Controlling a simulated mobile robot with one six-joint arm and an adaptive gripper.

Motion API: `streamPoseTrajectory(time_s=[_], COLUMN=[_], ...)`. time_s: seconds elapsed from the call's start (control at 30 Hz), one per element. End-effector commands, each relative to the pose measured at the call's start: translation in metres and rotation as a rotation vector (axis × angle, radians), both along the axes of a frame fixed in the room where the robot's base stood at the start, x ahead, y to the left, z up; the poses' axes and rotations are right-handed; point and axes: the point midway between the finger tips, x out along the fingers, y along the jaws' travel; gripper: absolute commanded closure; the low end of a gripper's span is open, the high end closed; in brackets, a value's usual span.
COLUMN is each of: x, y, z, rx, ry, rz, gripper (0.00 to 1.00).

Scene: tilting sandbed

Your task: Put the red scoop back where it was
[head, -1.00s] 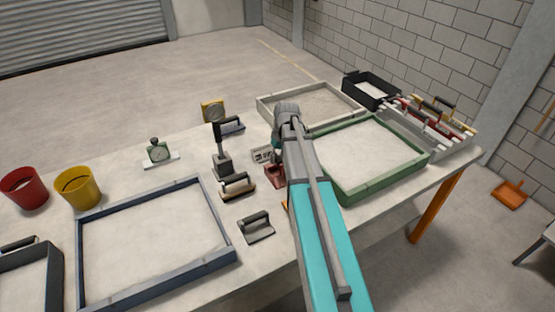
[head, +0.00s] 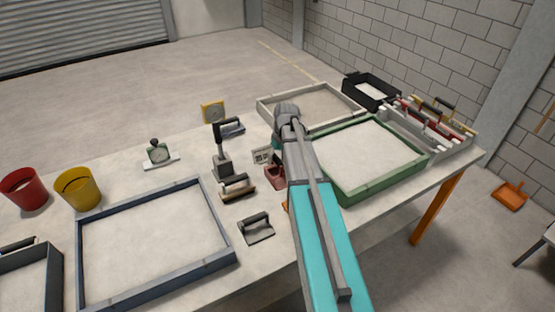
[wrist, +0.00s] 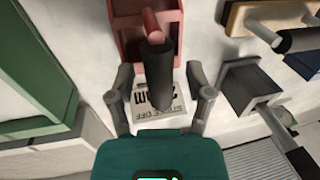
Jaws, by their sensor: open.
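The red scoop (wrist: 137,38) lies on the table at the top of the wrist view, with its black handle (wrist: 160,78) pointing towards me. In the head view the scoop (head: 274,180) shows in part just left of my arm, which hides the rest. My gripper (wrist: 163,97) is open, with one finger on each side of the handle. I see gaps between the fingers and the handle. A printed card (wrist: 180,112) lies behind the handle in the wrist view; it also shows in the head view (head: 262,156).
A green-framed sand tray (head: 372,190) stands close right of my arm, a beige-framed one (head: 266,108) behind it. A white rack (head: 455,152) with several tools is far right. A metal stamp (head: 222,165) and hand floats (head: 256,233) stand left of the scoop.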

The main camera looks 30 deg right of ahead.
Motion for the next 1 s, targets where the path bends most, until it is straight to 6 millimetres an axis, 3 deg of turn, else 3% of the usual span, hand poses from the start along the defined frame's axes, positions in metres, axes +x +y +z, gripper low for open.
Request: streamPoseTrajectory(time_s=[1.0], x=[0.000], y=[-0.015], z=[0.080], rx=[0.000], ry=[0.000], rz=[-0.001], gripper=[0.34])
